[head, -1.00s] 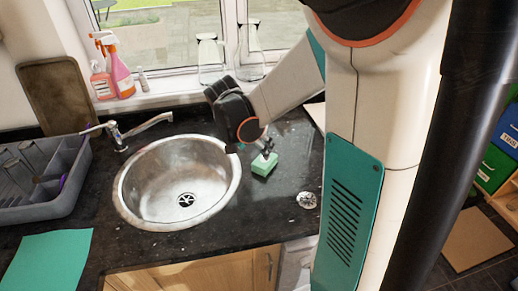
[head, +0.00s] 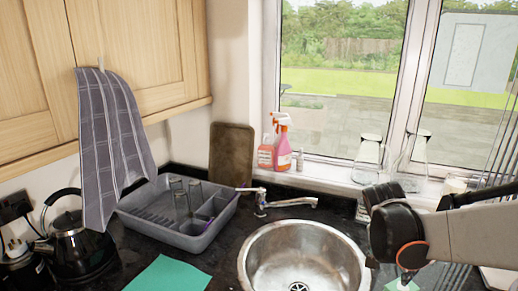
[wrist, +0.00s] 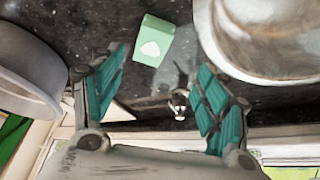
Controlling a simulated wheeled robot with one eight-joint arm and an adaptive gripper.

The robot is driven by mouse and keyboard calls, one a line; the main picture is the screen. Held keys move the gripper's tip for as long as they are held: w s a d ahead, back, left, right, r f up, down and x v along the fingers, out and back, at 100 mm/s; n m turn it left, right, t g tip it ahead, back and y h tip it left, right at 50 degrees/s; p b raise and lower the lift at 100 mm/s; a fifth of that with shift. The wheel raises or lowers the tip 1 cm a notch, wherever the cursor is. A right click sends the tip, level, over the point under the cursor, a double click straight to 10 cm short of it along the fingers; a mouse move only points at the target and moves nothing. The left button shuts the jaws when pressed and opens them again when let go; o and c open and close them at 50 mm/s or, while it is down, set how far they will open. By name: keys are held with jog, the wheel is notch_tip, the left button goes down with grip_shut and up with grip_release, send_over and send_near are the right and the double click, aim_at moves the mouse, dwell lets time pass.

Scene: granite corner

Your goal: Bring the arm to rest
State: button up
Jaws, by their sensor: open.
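My arm enters the head view from the right, and my gripper (head: 406,277) is low at the right, right of the sink, partly cut off by the frame's bottom edge. In the wrist view my gripper (wrist: 162,62) has its two teal-padded fingers spread wide with nothing held between them. A green sponge (wrist: 153,40) with a pale patch lies on the dark counter beyond the fingertips, apart from them. In the head view the sponge (head: 401,286) shows only in part below my gripper.
A round steel sink (head: 303,255) is left of my gripper. Glass vessels (head: 368,160) and spray bottles (head: 281,148) stand on the windowsill. A grey dish rack (head: 180,236), a black kettle (head: 75,250) and a teal sheet (head: 168,274) are farther left. A grey rounded container (wrist: 28,75) shows in the wrist view.

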jog(key=s+a+r+n+t+y, duration=0.2)
jog(key=s+a+r+n, duration=0.1)
jog(key=s+a+n, duration=0.3)
jog(key=s+a+r+n+t+y, duration=0.2)
jog(key=s+a+n, duration=0.4)
jog(key=a, duration=0.5)
jog(key=shift+s+r+n+t+b, duration=0.35)
jog(key=shift+s+r+t, duration=0.2)
jog(key=shift+r+t, duration=0.2)
